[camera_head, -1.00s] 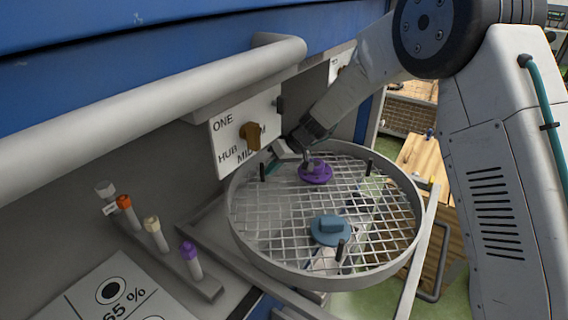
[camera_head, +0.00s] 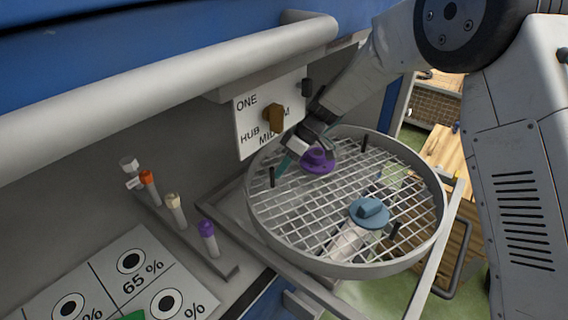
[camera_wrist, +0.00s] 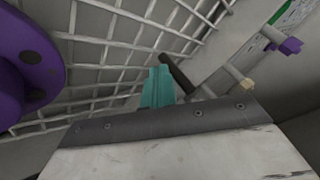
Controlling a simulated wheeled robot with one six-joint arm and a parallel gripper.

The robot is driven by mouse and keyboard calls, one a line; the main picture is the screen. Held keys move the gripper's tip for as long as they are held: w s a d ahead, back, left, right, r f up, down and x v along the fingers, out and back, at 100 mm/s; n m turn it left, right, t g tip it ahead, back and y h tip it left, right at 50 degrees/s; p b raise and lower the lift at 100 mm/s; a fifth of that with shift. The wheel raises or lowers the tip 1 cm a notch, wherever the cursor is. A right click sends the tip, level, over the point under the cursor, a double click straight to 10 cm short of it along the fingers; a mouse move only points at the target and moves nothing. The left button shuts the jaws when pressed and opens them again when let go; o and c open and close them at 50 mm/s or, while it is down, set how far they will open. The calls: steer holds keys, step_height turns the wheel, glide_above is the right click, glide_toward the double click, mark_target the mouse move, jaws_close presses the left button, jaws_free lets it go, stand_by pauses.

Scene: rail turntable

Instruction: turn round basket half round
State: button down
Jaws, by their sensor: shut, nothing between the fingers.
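The round basket (camera_head: 352,270) is a grey wire-mesh tray with a raised rim, in the middle of the head view. Upright dark pegs stand in it, at the left (camera_head: 271,177), back (camera_head: 363,143) and front right (camera_head: 396,230). My gripper (camera_head: 284,164) is shut and empty, its teal fingertips low inside the rim near the left peg. In the wrist view the teal fingers (camera_wrist: 158,88) show beside a dark peg (camera_wrist: 177,72); whether they touch is unclear. A purple piece (camera_head: 318,161) and a blue piece (camera_head: 369,212) sit on the mesh.
A sign panel with a brown knob (camera_head: 273,118) stands behind the basket's left side. A rack of capped tubes (camera_head: 209,238) is at the left, above a board with percent marks (camera_head: 130,262). A thick grey rail (camera_head: 170,90) runs across above.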

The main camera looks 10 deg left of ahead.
mark_target(272, 200)
steer(key=shift+s+d+n+g+h, duration=0.2)
steer(key=shift+s+n+g+h, duration=0.2)
steer(key=shift+s+n, duration=0.65)
steer(key=shift+s+d+n+g+h, duration=0.2)
steer(key=shift+s+n+g+h, duration=0.35)
steer(key=shift+s, duration=0.85)
